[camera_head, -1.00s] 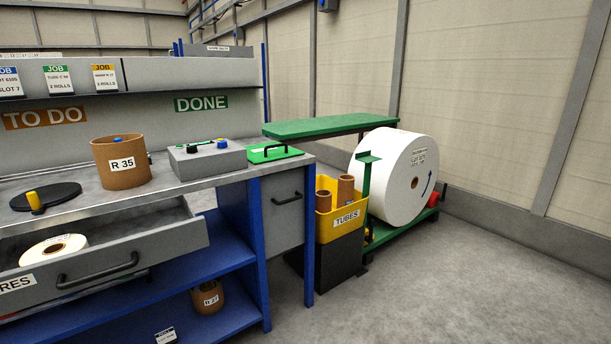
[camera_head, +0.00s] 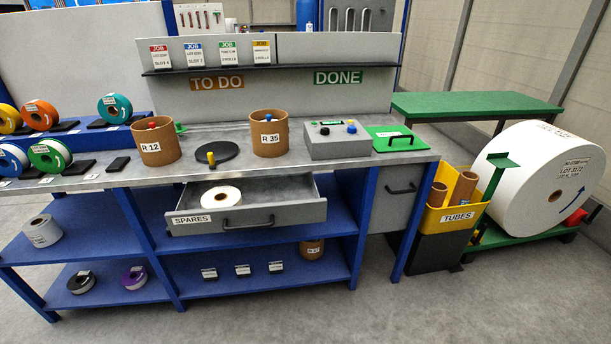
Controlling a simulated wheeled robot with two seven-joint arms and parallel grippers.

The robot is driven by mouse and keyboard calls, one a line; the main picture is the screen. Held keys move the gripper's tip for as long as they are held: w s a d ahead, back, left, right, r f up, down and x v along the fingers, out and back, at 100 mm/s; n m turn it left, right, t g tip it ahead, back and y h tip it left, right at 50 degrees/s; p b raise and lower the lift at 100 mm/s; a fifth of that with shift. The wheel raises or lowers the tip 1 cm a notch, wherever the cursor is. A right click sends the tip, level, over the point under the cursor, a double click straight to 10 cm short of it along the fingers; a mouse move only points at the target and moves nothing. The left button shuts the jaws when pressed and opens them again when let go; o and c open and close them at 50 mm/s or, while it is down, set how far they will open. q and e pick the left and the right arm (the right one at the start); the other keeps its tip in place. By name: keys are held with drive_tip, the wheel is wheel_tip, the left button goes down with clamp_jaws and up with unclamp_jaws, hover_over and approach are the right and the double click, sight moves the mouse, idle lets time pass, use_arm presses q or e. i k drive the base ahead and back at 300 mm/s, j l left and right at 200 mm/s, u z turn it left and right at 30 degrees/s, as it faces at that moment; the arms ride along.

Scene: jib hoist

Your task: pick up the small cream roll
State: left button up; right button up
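A small cream roll (camera_head: 221,196) lies flat in the open drawer labelled SPARES (camera_head: 262,207), left of the drawer's middle, with its brown core facing up. A larger pale roll (camera_head: 42,231) sits on the upper blue shelf at the far left. Neither of my grippers shows in the head view.
The workbench (camera_head: 225,137) carries the R 12 tube (camera_head: 160,148), the R 35 tube (camera_head: 269,140), a black disc (camera_head: 209,155) with a yellow knob and a grey control box (camera_head: 337,146). A yellow TUBES bin (camera_head: 450,216) and a huge white roll (camera_head: 543,180) stand at the right. Floor in front is clear.

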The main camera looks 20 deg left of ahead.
sight(224, 196)
drive_tip(key=u, duration=1.15)
drive_tip(key=i+l, duration=0.2)
